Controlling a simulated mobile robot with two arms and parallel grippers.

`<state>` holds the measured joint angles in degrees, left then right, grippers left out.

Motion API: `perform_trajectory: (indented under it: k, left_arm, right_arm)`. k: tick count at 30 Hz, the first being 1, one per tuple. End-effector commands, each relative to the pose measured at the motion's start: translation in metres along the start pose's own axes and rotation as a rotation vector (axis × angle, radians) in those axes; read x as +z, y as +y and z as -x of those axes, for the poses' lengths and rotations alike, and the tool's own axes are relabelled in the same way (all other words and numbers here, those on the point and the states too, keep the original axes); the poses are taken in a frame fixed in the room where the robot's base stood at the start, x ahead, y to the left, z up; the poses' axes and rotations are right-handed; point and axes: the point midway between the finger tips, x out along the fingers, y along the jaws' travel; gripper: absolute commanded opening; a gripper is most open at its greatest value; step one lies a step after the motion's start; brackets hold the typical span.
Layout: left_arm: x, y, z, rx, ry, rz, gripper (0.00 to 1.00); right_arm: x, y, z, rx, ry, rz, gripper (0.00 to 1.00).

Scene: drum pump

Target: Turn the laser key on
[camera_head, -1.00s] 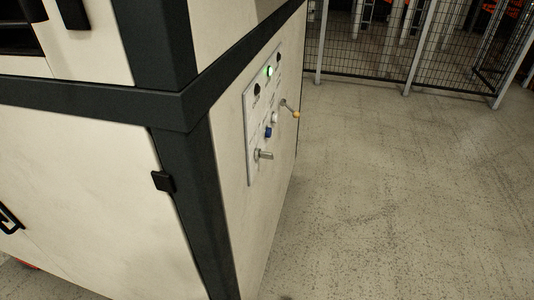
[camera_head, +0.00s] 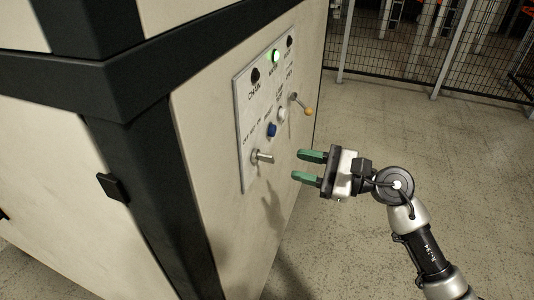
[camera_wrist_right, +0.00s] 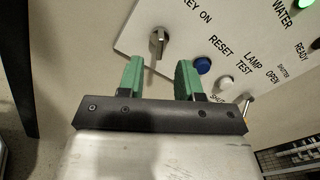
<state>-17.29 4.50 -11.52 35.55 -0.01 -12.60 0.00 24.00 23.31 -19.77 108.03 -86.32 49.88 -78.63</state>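The laser key (camera_head: 262,157) is a silver knob standing out from the lower left of the white control panel (camera_head: 245,100). In the right wrist view the key (camera_wrist_right: 159,42) sits under the lettering "KEY ON", ahead of my fingers and between their lines. My right gripper (camera_head: 311,167) has green fingers, parted and empty. It is to the right of the key with a gap between them. In the right wrist view the gripper (camera_wrist_right: 160,78) is also open, not touching the key. My left gripper is not in view.
A blue button (camera_head: 272,130), a white button (camera_head: 281,114) and a yellow-tipped lever (camera_head: 302,104) are on the panel above the key. A green lamp (camera_head: 275,57) is lit. A mesh fence (camera_head: 400,50) stands behind. The floor to the right is clear.

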Motion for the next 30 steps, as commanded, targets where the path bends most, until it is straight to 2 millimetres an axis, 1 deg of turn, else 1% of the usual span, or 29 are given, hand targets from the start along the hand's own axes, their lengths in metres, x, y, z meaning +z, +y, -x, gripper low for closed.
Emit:
perform_trajectory:
  k: [1, 6, 9, 12, 17, 25, 30]
  left_arm:
    - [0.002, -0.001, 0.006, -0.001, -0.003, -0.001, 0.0]
    - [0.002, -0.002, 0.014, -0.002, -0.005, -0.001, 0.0]
    - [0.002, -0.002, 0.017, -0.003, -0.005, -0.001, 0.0]
    - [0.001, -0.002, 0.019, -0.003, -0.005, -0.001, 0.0]
    - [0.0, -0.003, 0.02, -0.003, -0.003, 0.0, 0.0]
    - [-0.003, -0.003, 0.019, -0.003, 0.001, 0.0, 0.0]
    - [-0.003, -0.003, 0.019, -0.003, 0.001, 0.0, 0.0]
  right_arm:
    - [0.004, -0.002, -0.011, -0.001, -0.005, -0.003, 0.35]
    - [0.003, -0.002, -0.044, -0.001, -0.005, -0.006, 0.35]
    - [0.003, -0.002, -0.06, -0.002, -0.005, -0.006, 0.35]
    - [0.002, -0.002, -0.072, -0.002, -0.004, -0.005, 0.35]
    - [0.0, -0.001, -0.081, -0.002, -0.002, -0.006, 0.35]
    - [0.0, -0.001, -0.082, -0.002, -0.001, -0.006, 0.35]
    - [0.0, -0.001, -0.081, -0.002, -0.001, -0.006, 0.09]
